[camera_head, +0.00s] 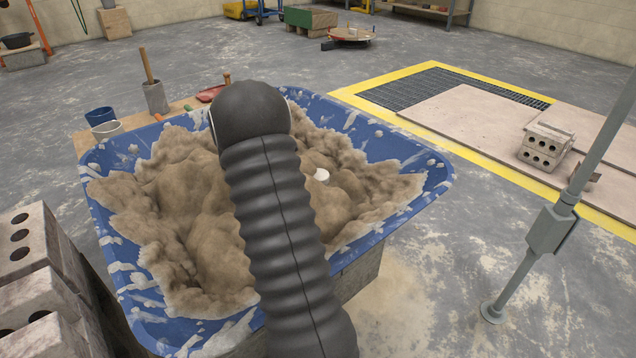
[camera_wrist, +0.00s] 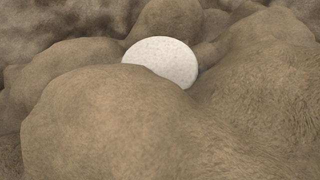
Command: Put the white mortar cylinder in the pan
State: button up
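The white mortar cylinder (camera_head: 321,174) sits in the lumpy brown mortar (camera_head: 190,200) inside the blue tub (camera_head: 432,180). In the wrist view its pale round end (camera_wrist: 162,60) shows between mortar mounds, and a mound in front hides its lower part. My dark ribbed arm crosses the tub in the head view, left of the cylinder. My gripper's fingers show in neither view. A dark pan-like vessel (camera_head: 16,41) stands at the far left, and a shallow round dish (camera_head: 350,34) lies on the floor at the back; I cannot tell which is the pan.
Hollow blocks (camera_head: 35,245) are stacked at the left front. A grey post (camera_head: 550,230) stands at the right. A blue bucket (camera_head: 101,117) and a grey container (camera_head: 155,97) stand behind the tub. Open floor lies behind the tub.

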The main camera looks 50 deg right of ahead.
jog(key=shift+o, duration=1)
jog(key=shift+r, duration=0.15)
